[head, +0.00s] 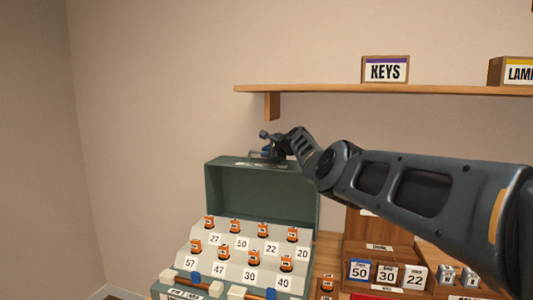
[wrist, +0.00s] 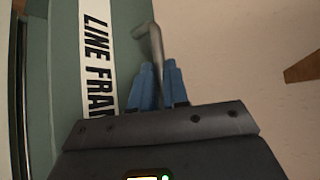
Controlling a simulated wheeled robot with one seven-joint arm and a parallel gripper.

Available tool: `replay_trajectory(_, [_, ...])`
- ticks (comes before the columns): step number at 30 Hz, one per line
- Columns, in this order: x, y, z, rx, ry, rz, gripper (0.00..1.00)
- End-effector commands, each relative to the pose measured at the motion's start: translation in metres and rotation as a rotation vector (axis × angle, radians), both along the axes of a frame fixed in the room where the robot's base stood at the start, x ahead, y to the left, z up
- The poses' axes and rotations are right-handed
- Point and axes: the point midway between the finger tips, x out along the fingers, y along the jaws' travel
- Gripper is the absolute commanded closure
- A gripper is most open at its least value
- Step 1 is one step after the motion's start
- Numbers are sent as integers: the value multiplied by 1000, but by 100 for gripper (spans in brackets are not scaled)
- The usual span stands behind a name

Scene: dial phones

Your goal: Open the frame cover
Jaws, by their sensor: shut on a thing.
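The frame cover (head: 255,190) is a dark green lid standing raised at the back of the frame, behind the sloped white rows. In the wrist view the cover (wrist: 65,60) fills the left, with a white label (wrist: 98,60) reading "LINE FRA...", the rest hidden. My gripper (head: 272,147) is at the cover's top edge. In the wrist view its blue fingers (wrist: 159,75) are shut on a grey bent metal handle (wrist: 150,40). Where the handle joins the cover is not clear.
Rows of orange plugs (head: 262,230) with number tags fill the frame. A wooden shelf (head: 320,89) with a KEYS box (head: 385,70) runs above my arm. Number cards (head: 387,274) stand at right. The wall left of the cover is bare.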

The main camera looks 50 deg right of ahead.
Motion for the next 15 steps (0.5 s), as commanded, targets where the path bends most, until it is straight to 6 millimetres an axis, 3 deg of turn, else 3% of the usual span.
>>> replay_trajectory(1, [1,-2,13,-12,-16,-5,100])
replay_trajectory(11, [1,-3,15,-14,-18,-6,100])
replay_trajectory(12, [1,-3,15,-14,-18,-6,85])
replay_trajectory(15, [1,-3,15,-13,-17,-5,75])
